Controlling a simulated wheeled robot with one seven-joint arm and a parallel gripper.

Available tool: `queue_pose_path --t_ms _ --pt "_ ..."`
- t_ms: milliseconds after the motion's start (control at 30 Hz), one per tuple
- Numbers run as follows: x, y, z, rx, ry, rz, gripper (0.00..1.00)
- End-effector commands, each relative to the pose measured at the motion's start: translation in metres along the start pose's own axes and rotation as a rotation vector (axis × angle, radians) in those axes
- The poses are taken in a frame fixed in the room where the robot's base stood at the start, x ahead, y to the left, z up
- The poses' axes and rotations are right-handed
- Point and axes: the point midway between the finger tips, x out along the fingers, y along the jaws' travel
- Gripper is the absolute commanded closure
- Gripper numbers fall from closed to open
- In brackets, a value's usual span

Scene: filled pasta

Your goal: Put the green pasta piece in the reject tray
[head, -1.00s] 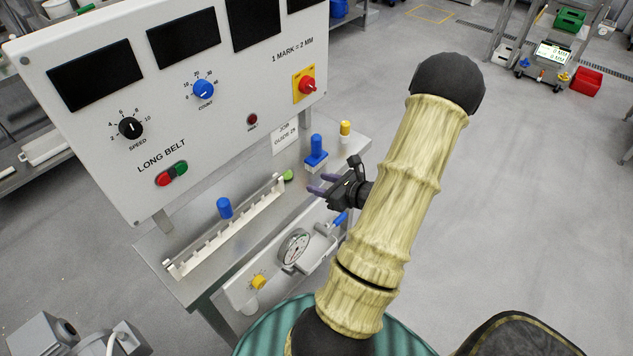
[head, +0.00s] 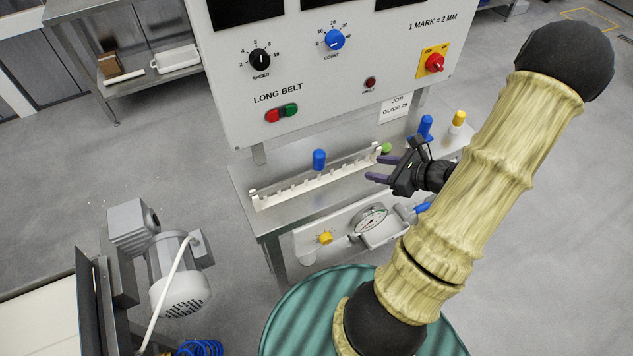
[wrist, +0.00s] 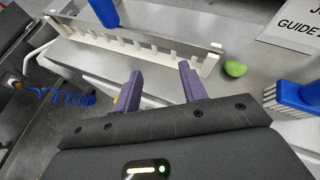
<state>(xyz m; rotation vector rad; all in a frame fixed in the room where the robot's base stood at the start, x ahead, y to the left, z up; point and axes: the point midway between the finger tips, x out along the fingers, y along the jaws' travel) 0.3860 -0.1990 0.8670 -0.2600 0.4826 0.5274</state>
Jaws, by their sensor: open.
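The green pasta piece (head: 386,148) lies on the steel table just past the right end of a white slotted rail (head: 315,184). In the wrist view the green piece (wrist: 235,68) lies to the right of both fingers. My gripper (head: 373,168) is open and empty, its purple fingers pointing left over the table close to the green piece. In the wrist view the gap between the fingertips (wrist: 160,72) faces the slotted rail. I cannot identify a reject tray in these frames.
A blue-handled brush (wrist: 300,95) stands right of the piece. A blue knob (head: 319,159) rises behind the rail, and a yellow-capped item (head: 458,119) stands at the back right. A dial gauge (head: 370,219) is in front. The control panel (head: 330,70) overhangs behind.

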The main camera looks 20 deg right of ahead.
Motion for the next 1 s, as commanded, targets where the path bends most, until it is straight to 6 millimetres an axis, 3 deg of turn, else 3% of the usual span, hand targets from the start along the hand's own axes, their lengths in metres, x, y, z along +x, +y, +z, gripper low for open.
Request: queue_pose_path --t_ms 33,200,400,700,900,1000 --pt "0.01 0.021 0.015 -0.102 0.029 0.103 0.58" --pt "0.023 0.087 0.04 -0.456 0.135 0.418 0.58" --pt "0.018 0.139 0.053 -0.917 0.247 0.721 0.58" --pt "0.007 0.168 0.08 -1.701 0.347 1.009 0.58" --pt "0.011 0.175 0.113 -2.203 0.345 1.061 0.58" --pt "0.012 0.177 0.123 -2.336 0.335 1.06 0.58"
